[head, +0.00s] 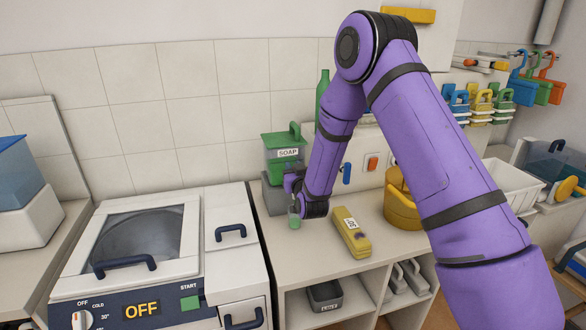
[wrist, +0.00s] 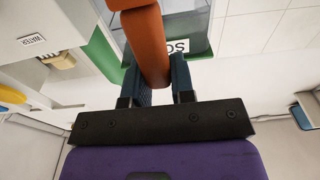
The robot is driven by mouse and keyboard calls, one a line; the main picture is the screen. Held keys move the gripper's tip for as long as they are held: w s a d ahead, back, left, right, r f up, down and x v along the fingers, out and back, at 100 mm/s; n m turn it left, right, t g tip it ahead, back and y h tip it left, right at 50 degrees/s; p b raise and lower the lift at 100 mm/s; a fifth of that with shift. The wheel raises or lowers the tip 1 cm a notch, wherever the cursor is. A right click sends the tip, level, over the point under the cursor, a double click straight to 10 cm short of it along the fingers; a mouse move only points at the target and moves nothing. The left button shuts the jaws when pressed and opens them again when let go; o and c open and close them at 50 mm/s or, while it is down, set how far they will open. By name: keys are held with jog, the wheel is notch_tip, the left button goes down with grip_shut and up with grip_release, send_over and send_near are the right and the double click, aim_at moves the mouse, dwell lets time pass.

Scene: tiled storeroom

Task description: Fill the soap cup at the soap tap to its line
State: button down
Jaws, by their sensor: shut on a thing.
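The soap tank (head: 284,160), green with a label reading SOAP, stands on a grey block (head: 273,197) at the back of the counter. Part of it shows at the top of the wrist view (wrist: 190,20). My gripper (head: 293,184) is in front of the tank. In the wrist view, my gripper (wrist: 160,82) is shut on an orange bar (wrist: 146,45), which looks like the soap tap's lever. A small pale green cup (head: 294,219) is low in front of the tank, partly hidden by my gripper. Its line and fill level are too small to tell.
A yellow labelled box (head: 351,232) and a round yellow container (head: 402,208) stand on the counter to the right. A white washer (head: 160,250), its panel reading OFF, is at the left.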

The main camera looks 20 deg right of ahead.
jog(key=shift+s+t, duration=0.35)
jog(key=shift+t, duration=0.15)
jog(key=c, duration=1)
grip_release()
jog(key=shift+o, duration=0.2)
jog(key=s+f, duration=0.2)
jog(key=s, duration=0.8)
jog(key=shift+s, duration=0.3)
jog(key=shift+c, duration=0.5)
